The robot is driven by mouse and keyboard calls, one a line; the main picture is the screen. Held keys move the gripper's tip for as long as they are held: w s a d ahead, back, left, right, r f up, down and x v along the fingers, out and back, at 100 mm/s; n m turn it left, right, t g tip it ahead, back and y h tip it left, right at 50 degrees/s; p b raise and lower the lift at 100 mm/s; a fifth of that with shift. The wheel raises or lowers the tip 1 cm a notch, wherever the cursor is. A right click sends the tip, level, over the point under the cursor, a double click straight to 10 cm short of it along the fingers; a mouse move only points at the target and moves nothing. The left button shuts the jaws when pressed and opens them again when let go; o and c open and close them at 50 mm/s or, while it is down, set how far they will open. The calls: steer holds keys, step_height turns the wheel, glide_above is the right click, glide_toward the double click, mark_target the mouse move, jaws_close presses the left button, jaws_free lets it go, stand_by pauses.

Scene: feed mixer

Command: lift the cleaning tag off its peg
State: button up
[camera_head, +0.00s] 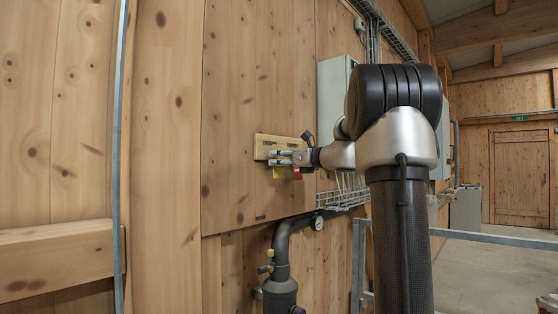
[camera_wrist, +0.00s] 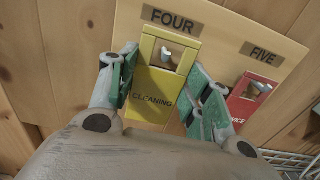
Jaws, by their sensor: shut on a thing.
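The yellow cleaning tag (camera_wrist: 153,91) hangs on the board under the label FOUR, its lettering facing me in the wrist view. A peg (camera_wrist: 167,53) shows in the cut-out near its top. My gripper (camera_wrist: 170,78) has its green-padded fingers on the left and right sides of the tag and is shut on it. In the head view my gripper (camera_head: 279,158) is at the board, and a bit of the yellow tag (camera_head: 279,173) shows below the fingers. The tag's back is hidden.
A red tag (camera_wrist: 250,97) hangs under the label FIVE, close to my right finger. The pale wooden board (camera_wrist: 225,30) is on the plank wall. In the head view, a wire tray (camera_head: 343,198) and a dark pipe with a gauge (camera_head: 318,223) are below.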

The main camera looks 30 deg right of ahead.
steer(key=v, duration=0.7)
steer(key=shift+s, duration=0.35)
stand_by(0.5)
